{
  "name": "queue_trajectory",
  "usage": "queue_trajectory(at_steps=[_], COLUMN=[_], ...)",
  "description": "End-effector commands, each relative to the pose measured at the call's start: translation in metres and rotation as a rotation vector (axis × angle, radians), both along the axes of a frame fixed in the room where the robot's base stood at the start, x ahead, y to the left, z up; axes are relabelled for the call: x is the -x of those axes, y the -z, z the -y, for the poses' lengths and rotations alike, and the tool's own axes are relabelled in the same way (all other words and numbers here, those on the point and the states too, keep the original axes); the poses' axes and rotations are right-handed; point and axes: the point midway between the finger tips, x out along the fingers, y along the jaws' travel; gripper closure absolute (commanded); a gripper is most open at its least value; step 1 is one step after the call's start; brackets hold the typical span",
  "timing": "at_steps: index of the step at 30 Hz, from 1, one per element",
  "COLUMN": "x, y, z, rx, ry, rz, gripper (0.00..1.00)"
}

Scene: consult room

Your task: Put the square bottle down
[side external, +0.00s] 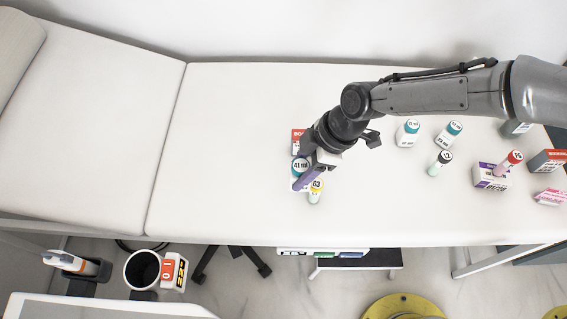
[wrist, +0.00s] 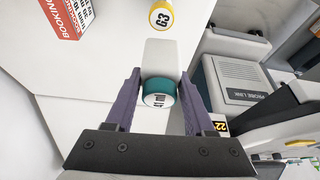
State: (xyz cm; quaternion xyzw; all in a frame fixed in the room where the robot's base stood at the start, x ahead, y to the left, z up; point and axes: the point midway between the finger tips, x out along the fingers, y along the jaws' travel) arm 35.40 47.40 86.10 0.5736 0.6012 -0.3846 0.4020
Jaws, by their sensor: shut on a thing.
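The square bottle (side external: 297,184) has a white body and a teal cap marked 41 ml. In the side external view it is at the middle of the white couch, partly covered by my gripper (side external: 304,177). In the wrist view the bottle (wrist: 160,52) is between the purple fingers of my gripper (wrist: 159,85), which is shut on it around the cap end. I cannot tell whether its base touches the couch surface.
A yellow-capped vial (side external: 316,191) marked 63 stands close beside the bottle, and a red and white box (side external: 297,137) is just behind. Several bottles, including a teal-capped one (side external: 407,133), and boxes stand to the right. The couch (side external: 225,150) is clear to the left.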

Motion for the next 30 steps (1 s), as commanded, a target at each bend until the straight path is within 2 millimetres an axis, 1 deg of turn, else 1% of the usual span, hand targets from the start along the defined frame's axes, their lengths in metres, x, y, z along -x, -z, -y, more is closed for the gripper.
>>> queue_trajectory(at_steps=[1,6,12,17,23,26,30], x=[0.004,0.019,0.032,0.037,0.038,0.037,0.031], y=[-0.006,-0.017,-0.026,-0.029,-0.029,-0.029,-0.029], z=[0.006,0.027,0.044,0.05,0.052,0.051,0.053], rx=[-0.003,-0.003,-0.002,-0.002,-0.002,-0.002,0.002], ry=[0.002,0.002,0.002,0.003,0.011,0.052,0.149], rz=[0.002,0.002,0.002,0.001,-0.002,-0.013,-0.021], gripper=[1.0,1.0,1.0,1.0,1.0,1.0,1.0])
